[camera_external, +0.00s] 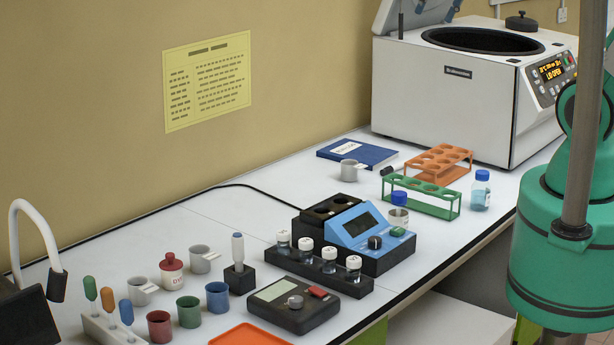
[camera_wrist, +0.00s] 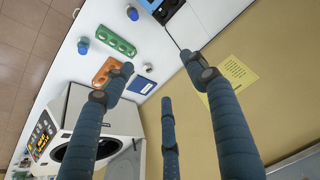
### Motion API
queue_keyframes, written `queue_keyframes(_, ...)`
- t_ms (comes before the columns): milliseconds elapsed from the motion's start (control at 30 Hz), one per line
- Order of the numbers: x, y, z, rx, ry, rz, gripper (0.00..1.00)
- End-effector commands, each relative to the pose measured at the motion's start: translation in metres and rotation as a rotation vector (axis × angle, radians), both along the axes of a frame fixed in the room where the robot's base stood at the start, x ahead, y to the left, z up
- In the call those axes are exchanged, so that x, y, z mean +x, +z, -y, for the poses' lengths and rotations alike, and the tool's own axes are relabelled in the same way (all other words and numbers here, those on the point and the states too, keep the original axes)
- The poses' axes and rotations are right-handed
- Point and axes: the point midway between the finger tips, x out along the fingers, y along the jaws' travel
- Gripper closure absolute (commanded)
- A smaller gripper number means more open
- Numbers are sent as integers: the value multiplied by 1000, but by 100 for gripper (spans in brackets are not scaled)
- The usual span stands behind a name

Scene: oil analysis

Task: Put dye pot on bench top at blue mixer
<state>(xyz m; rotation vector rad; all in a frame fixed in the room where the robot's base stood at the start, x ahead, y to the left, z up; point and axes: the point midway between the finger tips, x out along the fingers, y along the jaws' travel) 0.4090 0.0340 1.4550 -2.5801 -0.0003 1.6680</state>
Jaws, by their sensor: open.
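A small red pot with a lid and a white label (camera_external: 171,275), which looks like the dye pot, stands upright on the white bench top (camera_external: 130,255), left of centre in the external view. It does not show in the wrist view. The blue mixer (camera_external: 362,232) is a blue and black unit with a screen and knob near the middle of the bench; part of it shows at the top of the wrist view (camera_wrist: 168,8). My gripper (camera_wrist: 161,75) has its blue-wrapped fingers spread and empty, above the bench's far end. It is out of the external view.
A white centrifuge (camera_external: 450,95) with its lid up stands at the bench's far end. Green rack (camera_external: 425,195), orange rack (camera_external: 440,160) and blue book (camera_external: 357,153) lie before it. Colored cups (camera_external: 189,312), a vial rack (camera_external: 320,268) and a black meter (camera_external: 293,303) crowd the front.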

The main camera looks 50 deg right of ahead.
Motion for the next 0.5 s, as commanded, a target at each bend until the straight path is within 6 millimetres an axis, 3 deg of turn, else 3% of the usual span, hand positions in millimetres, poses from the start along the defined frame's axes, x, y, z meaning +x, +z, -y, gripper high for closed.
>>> queue_keyframes(200, -49, -9, 22, -31, 17, 43, 43)
queue_keyframes(500, -80, -20, 34, -58, 34, 68, 43)
